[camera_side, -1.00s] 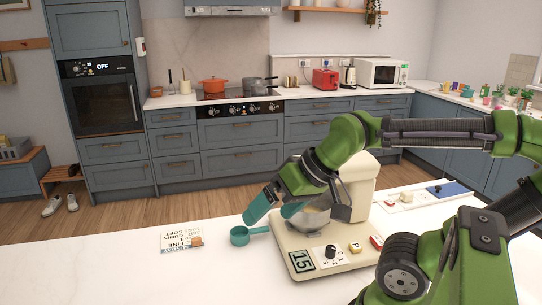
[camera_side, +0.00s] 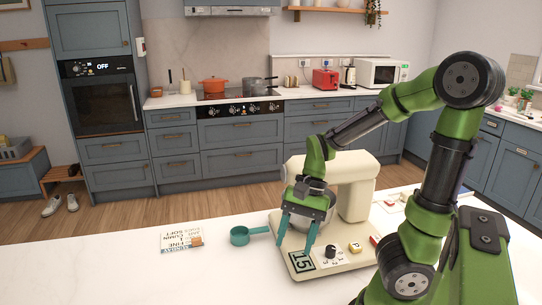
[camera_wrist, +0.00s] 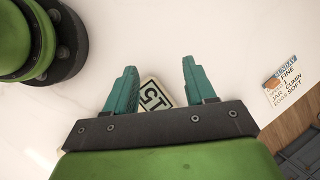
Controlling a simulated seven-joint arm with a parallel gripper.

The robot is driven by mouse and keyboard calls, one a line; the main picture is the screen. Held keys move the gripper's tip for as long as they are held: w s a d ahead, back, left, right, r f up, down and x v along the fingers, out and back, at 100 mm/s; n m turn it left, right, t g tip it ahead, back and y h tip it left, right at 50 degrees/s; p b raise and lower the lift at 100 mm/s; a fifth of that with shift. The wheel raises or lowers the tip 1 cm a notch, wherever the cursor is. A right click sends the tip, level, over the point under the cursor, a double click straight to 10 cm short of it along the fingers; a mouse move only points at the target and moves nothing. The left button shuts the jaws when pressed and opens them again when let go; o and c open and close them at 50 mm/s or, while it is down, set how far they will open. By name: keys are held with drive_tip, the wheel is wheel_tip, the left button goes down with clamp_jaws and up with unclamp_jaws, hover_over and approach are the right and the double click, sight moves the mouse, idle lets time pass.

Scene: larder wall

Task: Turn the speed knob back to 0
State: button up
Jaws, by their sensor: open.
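The cream stand mixer (camera_side: 358,185) stands on the white counter. The black speed knob (camera_side: 331,252) sits on a pale dial plate at the front of its base; its pointer setting is too small to read. A display plate reading 15 (camera_side: 302,262) lies left of the knob and also shows in the wrist view (camera_wrist: 152,94). My gripper (camera_side: 295,247) is open and empty, pointing down with teal fingers over the base's front left, near the display and left of the knob. In the wrist view the display shows between my fingers (camera_wrist: 159,65); the knob is not visible there.
A teal scoop (camera_side: 240,236) and a printed card (camera_side: 182,238) lie on the counter to the left. A yellow P button (camera_side: 355,247) and a red button (camera_side: 375,240) sit right of the knob. The front left counter is clear.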

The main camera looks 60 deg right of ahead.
drive_tip(key=d+m, duration=0.1)
drive_tip(key=s+d+f+m+g, duration=0.1)
drive_tip(key=m, duration=0.1)
drive_tip(key=s+d+f+m, duration=0.1)
drive_tip(key=shift+d+f+m+g, duration=0.25)
drive_tip(key=shift+d+m+g, duration=0.05)
drive_tip(key=s+d+m, duration=0.2)
drive_tip(key=d+m, duration=0.2)
wheel_tip(320, 180, up, 10)
drive_tip(key=m+t+h, duration=0.1)
drive_tip(key=m+h, duration=0.4)
drive_tip(key=m, duration=0.3)
hover_over(331, 247)
wheel_tip(331, 247, down, 16)
drive_tip(key=shift+a+f, duration=0.1)
drive_tip(key=shift+f, duration=0.05)
clamp_jaws()
